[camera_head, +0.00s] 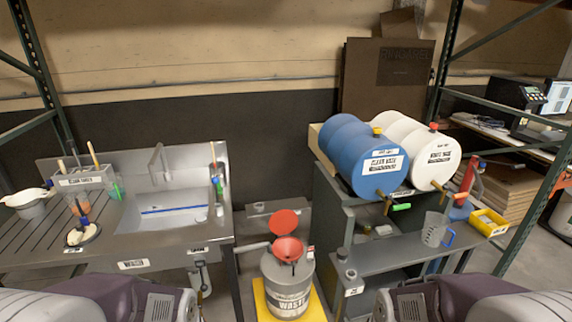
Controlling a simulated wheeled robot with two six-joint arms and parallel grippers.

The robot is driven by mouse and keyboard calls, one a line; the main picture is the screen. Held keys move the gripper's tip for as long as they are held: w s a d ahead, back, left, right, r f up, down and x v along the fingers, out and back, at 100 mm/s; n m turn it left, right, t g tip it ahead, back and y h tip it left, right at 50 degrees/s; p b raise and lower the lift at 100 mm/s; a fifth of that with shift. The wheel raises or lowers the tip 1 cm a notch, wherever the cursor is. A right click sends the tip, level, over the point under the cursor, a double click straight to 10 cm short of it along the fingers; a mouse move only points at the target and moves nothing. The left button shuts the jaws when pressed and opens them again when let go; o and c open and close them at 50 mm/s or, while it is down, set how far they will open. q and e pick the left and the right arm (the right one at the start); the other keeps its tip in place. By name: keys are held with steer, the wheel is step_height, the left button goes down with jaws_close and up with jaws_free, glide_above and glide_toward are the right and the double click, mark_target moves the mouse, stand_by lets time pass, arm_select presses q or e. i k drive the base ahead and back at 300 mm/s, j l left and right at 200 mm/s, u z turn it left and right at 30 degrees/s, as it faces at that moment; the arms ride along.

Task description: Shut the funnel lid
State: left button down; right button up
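A red funnel (287,250) sits on top of a grey waste can (287,288) in the middle of the floor, between the sink bench and the shelf. Its round red lid (284,222) stands open, tilted up behind the funnel mouth. The funnel's open mouth faces up toward me. Parts of my two arms show at the bottom left and bottom right edges, apart from the can. Neither gripper's fingers are in the picture.
The can stands on a yellow base (262,304). A steel sink bench (163,244) is on the left. A dark shelf unit (385,262) on the right carries a blue drum (350,155), a white drum (418,150) and a clear jug (434,229).

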mark_target(284, 222)
steer(key=i+l+z, duration=0.15)
steer(key=i+l, duration=0.15)
steer(key=i, duration=0.15)
steer(key=i+l+z, duration=0.1)
steer(key=i+l, duration=0.15)
steer(key=i, duration=0.2)
steer(key=i+l+z, duration=0.15)
steer(key=i, duration=0.3)
steer(key=i+l+z, duration=0.1)
steer(key=i, duration=0.35)
steer(key=l, duration=0.1)
